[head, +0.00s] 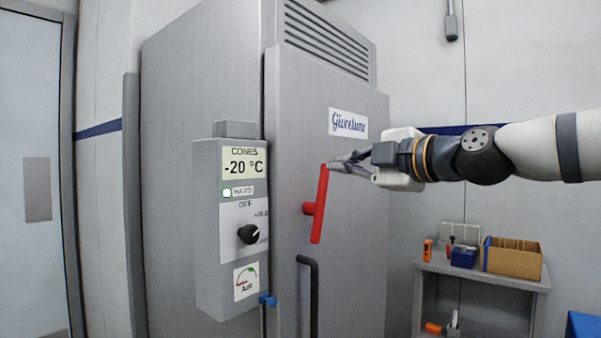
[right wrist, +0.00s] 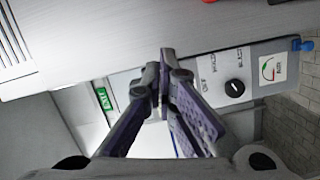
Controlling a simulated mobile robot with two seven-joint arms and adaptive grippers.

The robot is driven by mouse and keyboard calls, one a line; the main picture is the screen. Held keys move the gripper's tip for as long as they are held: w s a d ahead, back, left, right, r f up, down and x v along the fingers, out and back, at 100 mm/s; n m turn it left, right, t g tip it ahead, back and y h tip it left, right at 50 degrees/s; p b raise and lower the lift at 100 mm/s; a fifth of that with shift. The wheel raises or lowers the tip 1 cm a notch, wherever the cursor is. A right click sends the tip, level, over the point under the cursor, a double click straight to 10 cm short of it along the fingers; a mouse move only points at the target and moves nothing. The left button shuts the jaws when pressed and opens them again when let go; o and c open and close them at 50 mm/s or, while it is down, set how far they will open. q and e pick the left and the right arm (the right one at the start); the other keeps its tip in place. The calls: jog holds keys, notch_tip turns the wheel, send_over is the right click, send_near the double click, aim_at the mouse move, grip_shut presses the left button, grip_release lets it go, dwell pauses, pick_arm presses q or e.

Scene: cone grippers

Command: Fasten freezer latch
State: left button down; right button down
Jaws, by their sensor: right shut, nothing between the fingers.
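The freezer (head: 350,260) is a tall grey cabinet with its door flush against the frame, as far as I can see. Its red latch lever (head: 320,205) stands nearly upright on the door, leaning slightly, with a red pivot boss at its left. My right gripper (head: 334,165) is at the lever's top end, from the right; I cannot tell whether it touches. In the right wrist view the fingertips (right wrist: 160,75) are together with nothing between them. Only a sliver of red shows at that view's top edge. My left gripper is not in view.
A black door handle (head: 313,290) sits below the lever. A control box (head: 232,225) with a -20 °C display, knob and air gauge sticks out at the left. A bench (head: 480,276) with a cardboard box (head: 512,258) stands at the right.

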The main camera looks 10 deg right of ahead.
aim_at(315, 203)
jog(key=shift+f, duration=0.1)
